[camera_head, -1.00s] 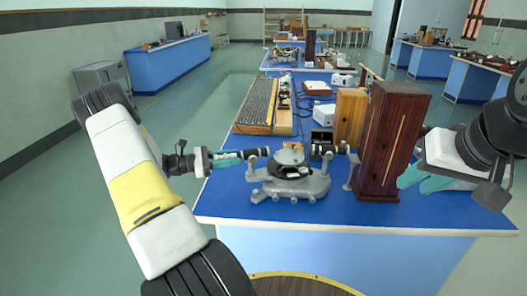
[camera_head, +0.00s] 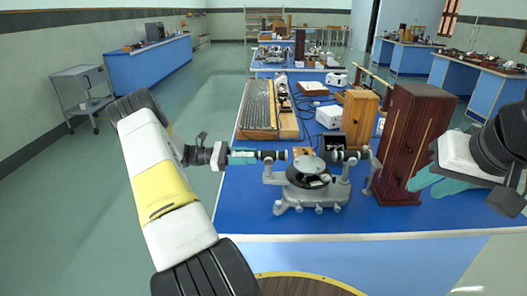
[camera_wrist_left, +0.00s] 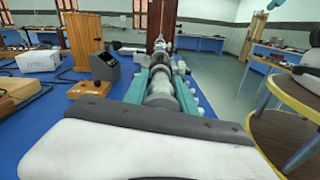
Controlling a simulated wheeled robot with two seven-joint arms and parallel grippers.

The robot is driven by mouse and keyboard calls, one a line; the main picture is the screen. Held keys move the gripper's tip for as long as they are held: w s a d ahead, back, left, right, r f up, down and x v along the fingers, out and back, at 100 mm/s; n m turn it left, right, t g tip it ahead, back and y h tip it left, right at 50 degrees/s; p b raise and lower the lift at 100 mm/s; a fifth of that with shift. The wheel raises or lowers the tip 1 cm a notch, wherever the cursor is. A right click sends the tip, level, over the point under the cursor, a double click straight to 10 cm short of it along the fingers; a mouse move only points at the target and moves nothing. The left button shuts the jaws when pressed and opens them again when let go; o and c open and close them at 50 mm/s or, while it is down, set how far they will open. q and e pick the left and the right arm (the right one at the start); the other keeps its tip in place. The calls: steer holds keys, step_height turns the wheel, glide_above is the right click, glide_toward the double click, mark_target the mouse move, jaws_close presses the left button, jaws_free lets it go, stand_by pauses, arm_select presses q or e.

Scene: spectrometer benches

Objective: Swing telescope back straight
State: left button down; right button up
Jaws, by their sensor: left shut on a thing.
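The spectrometer (camera_head: 308,185), with a grey three-armed base and round central table, stands near the blue bench's front edge. Its telescope tube (camera_head: 271,155) points left and looks roughly level and in line with the other tube (camera_head: 347,156) on the right. My left gripper (camera_head: 243,156) is shut on the outer end of the telescope. In the left wrist view the telescope (camera_wrist_left: 162,88) runs away from me between the teal fingers (camera_wrist_left: 160,92). My right gripper (camera_head: 428,181) is beside the dark wooden case, holding nothing that I can see; its finger gap is unclear.
The tall dark wooden case (camera_head: 412,140) stands close right of the spectrometer. Behind are a lighter wooden box (camera_head: 359,118), a white box (camera_head: 329,116) and a long ribbed grey panel (camera_head: 258,105). Floor is clear left of the bench (camera_head: 240,205).

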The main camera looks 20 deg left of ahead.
arm_select(q)
steer(key=c, duration=1.2)
jaws_free()
steer(key=shift+c, duration=0.2)
steer(key=v, duration=0.7)
steer(key=shift+a, duration=0.4)
steer(key=shift+s+a, duration=0.1)
steer(key=shift+s, duration=0.05)
